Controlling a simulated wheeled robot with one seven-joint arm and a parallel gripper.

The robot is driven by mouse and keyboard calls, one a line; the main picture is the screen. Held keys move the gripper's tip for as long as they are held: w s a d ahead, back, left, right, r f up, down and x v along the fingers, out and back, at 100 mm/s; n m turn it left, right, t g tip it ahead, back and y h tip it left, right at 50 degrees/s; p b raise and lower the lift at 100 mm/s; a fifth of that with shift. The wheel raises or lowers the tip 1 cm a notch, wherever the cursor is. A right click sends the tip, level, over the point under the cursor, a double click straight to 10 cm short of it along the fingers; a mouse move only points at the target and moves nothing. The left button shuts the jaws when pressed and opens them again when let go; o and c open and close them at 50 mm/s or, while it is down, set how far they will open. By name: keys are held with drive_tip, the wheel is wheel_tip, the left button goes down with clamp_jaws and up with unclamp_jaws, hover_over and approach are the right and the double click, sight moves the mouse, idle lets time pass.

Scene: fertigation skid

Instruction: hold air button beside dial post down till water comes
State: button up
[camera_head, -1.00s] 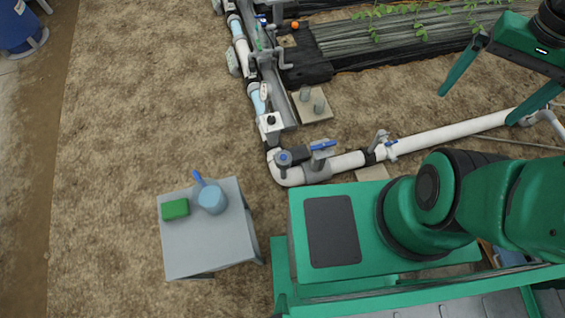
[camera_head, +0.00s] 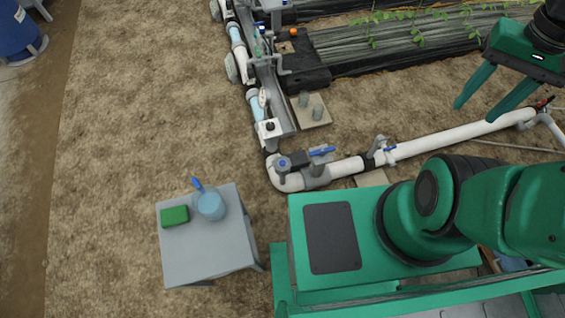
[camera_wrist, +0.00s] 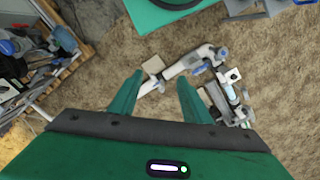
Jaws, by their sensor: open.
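My gripper (camera_head: 474,114) is open and empty at the upper right of the head view, above the ground and white pipe. Its two green fingers also show in the wrist view (camera_wrist: 160,78), with the pipe below and between them. A white box with a black knob (camera_head: 269,128) sits on the pipe run left of my gripper. A blue-topped round fitting (camera_head: 284,163) is at the pipe elbow. Two short grey posts stand on a pale slab (camera_head: 323,118). I cannot tell which part is the air button or the dial post. My gripper is apart from all of these.
Blue-handled valves (camera_head: 321,151) sit along the pipe. A wooden crate of tools (camera_wrist: 75,50) shows in the wrist view. Bare ground lies left of the pipe.

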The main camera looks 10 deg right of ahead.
clamp_jaws()
idle(1.3)
